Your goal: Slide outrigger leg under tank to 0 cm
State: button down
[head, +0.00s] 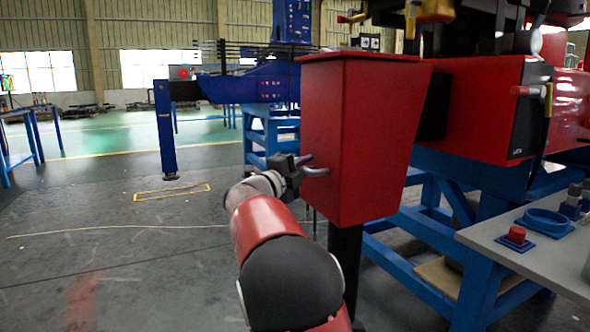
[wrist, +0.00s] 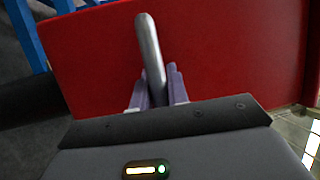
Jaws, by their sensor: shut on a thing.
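The red outrigger leg (head: 362,140) is a tall tapered box in the middle of the head view, on a dark post (head: 345,262). Its red face fills much of the wrist view (wrist: 225,60). A metal handle (head: 317,172) sticks out from its left side; it also shows in the wrist view (wrist: 150,50). My gripper (head: 300,165) is at this handle, and in the wrist view its two fingers (wrist: 155,88) are shut around the handle. A red tank-like body (head: 480,105) stands to the right of the leg.
A blue frame (head: 425,255) stands under the red body at the right. A grey table (head: 545,245) with a red button (head: 517,234) is at the lower right. A blue beam with a leg (head: 166,130) stands at the back left. The floor at left is open.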

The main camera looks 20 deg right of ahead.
jog(key=shift+w+a+f, duration=0.25)
jog(key=shift+a+f, duration=0.05)
jog(key=shift+f, duration=0.1)
jog(key=c, duration=1.6)
grip_release()
jog(key=shift+a, duration=0.2)
jog(key=shift+o, duration=1.2)
jog(key=shift+d+r, duration=0.1)
jog(key=shift+r, duration=0.05)
jog(key=v, duration=0.8)
jog(key=shift+b, duration=0.3)
jog(key=shift+d, duration=0.1)
